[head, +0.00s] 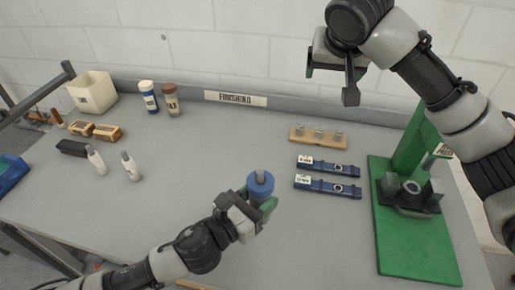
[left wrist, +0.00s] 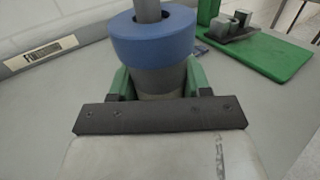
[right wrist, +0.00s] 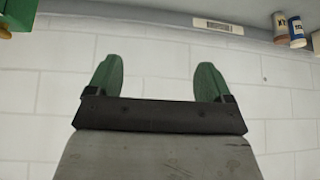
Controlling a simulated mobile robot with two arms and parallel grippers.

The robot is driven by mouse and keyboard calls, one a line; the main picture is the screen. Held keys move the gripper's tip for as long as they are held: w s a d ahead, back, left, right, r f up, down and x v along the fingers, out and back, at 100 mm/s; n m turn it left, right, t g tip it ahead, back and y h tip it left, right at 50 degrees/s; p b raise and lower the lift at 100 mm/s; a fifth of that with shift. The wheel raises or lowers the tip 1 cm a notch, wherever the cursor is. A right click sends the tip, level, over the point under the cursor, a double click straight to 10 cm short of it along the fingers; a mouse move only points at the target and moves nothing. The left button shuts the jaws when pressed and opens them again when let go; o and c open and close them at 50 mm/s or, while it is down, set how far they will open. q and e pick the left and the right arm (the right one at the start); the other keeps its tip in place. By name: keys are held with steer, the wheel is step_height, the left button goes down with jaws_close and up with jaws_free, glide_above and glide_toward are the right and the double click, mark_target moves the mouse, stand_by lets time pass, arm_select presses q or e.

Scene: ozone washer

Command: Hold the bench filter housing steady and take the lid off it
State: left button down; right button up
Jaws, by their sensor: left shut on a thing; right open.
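The filter housing stands upright on the bench, front centre in the head view. Its blue lid (head: 261,183) sits on top, with a grey stem rising from the middle. In the left wrist view the blue lid (left wrist: 152,40) sits on the grey housing body (left wrist: 160,80). My left gripper (head: 264,203) is shut on the housing body below the lid, one green finger on each side. My right gripper (head: 330,75) is raised high over the back of the bench, far from the housing. In the right wrist view its green fingers (right wrist: 160,85) are apart with nothing between them.
A green press (head: 415,240) stands at the right. Two blue gauges (head: 328,166) and a wooden block with pegs (head: 317,137) lie behind the housing. White bottles (head: 131,167), jars (head: 149,97) and a cream bin (head: 92,92) are at the left. The bench (head: 200,165) between is clear.

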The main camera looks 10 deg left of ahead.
steer(key=s+a+f+g, duration=0.4)
steer(key=s+a+f, duration=0.2)
steer(key=s+a, duration=0.25)
steer(key=g, duration=0.2)
glide_above(258, 172)
step_height(258, 172, down, 2)
steer(key=shift+w+f+m, duration=0.1)
steer(key=shift+f+m, duration=0.05)
steer(key=shift+m, duration=0.25)
steer(key=shift+s+a+f, duration=0.1)
steer(key=shift+s+f, duration=0.1)
steer(key=shift+f, duration=0.05)
step_height(258, 172, down, 8)
steer(key=shift+r, duration=0.15)
